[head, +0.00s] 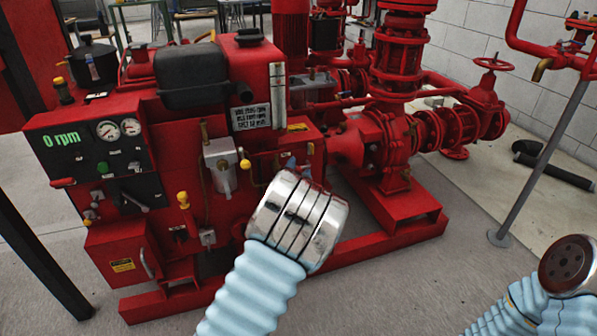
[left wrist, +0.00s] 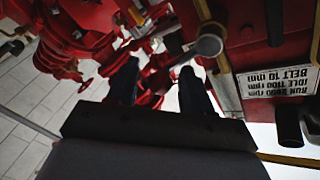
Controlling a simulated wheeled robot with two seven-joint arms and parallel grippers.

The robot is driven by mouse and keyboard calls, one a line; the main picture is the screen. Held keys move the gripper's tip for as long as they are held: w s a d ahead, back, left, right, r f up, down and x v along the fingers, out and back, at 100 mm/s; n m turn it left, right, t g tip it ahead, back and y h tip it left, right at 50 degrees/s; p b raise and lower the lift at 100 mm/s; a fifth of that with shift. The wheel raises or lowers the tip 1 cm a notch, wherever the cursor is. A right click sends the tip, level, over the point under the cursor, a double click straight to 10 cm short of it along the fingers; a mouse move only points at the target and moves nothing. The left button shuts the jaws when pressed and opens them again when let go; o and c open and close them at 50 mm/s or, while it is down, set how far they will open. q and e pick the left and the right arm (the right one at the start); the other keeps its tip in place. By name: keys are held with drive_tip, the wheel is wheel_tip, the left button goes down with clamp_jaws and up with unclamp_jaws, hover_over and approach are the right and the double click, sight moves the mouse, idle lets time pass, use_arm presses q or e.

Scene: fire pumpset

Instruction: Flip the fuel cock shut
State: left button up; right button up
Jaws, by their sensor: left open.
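The fuel cock cannot be told for certain. A small yellow knob (head: 245,165) sits beside the pale filter bowl (head: 222,160) on the red engine's front, and another yellow knob (head: 183,199) is lower left. My left arm reaches up to the engine, its silver wrist hiding what lies behind it. In the left wrist view the two dark fingers of my left gripper (left wrist: 158,88) stand apart with nothing seen held. A grey round-ended part (left wrist: 208,46) shows beyond them, near the right finger. My right arm shows at the lower right; its gripper is out of view.
A black gauge panel (head: 100,155) reading 0 rpm is at the engine's left. The black tank (head: 192,75) and a text plate (head: 250,117) are above. Red pump pipework (head: 390,130) stands right. A grey post (head: 540,160) stands further right, with open floor before it.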

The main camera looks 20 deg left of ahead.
use_arm(q)
drive_tip(key=shift+c, duration=0.4)
clamp_jaws()
drive_tip(key=shift+d+f+m+g+p, duration=0.1)
drive_tip(key=shift+f+m+g+p, duration=0.25)
drive_tip(key=shift+m+p, duration=0.4)
drive_tip(key=shift+f+m+g, duration=0.15)
drive_tip(key=shift+m+g, duration=0.1)
drive_tip(key=shift+m, duration=0.2)
drive_tip(key=shift+f, duration=0.3)
drive_tip(key=shift+o, duration=0.4)
unclamp_jaws()
